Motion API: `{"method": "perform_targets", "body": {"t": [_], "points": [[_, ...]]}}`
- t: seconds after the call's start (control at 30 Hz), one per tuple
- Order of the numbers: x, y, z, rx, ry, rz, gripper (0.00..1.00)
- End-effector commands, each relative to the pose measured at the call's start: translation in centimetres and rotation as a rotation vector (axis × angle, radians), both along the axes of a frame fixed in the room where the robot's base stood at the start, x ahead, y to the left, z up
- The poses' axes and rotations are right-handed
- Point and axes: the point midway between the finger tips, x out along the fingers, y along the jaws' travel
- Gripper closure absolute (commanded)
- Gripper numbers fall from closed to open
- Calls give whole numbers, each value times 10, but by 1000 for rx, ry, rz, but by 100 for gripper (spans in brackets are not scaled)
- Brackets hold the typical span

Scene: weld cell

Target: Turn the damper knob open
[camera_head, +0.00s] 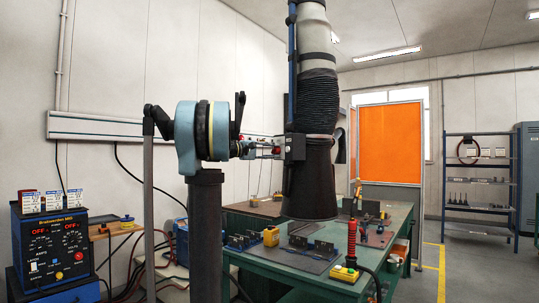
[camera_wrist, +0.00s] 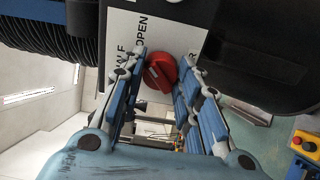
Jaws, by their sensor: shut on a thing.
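The red damper knob (camera_wrist: 159,71) is in front of a white label plate (camera_wrist: 168,28) whose lettering includes OPEN. My gripper's fingers (camera_wrist: 163,68) lie on both sides of the knob and are shut on it. The knob's pointer direction is hard to read between the fingers. In the head view my gripper (camera_head: 272,149) reaches the left side of a dark box (camera_head: 295,147) on the extraction duct. The knob shows only as a small red spot there (camera_head: 276,150).
The dark hood (camera_head: 310,185) hangs below the box, over a green workbench (camera_head: 275,265) with fixtures. A red-handled tool (camera_head: 352,243) stands on its yellow base near the bench's front. A blue welding unit (camera_head: 62,245) is at left; an orange screen (camera_head: 391,143) stands behind.

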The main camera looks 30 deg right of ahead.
Motion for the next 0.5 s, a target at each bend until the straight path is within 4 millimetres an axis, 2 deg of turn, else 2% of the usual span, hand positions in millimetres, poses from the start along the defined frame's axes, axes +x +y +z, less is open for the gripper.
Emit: {"method": "perform_targets", "body": {"t": [0.37, 0.4, 0.47, 0.5], "points": [[-1, 0, -3, 6, -6, -1, 93], [-1, 0, -3, 6, -6, -1, 62], [-1, 0, -3, 5, -6, -1, 49], [-1, 0, -2, 5, -5, -1, 48]]}}
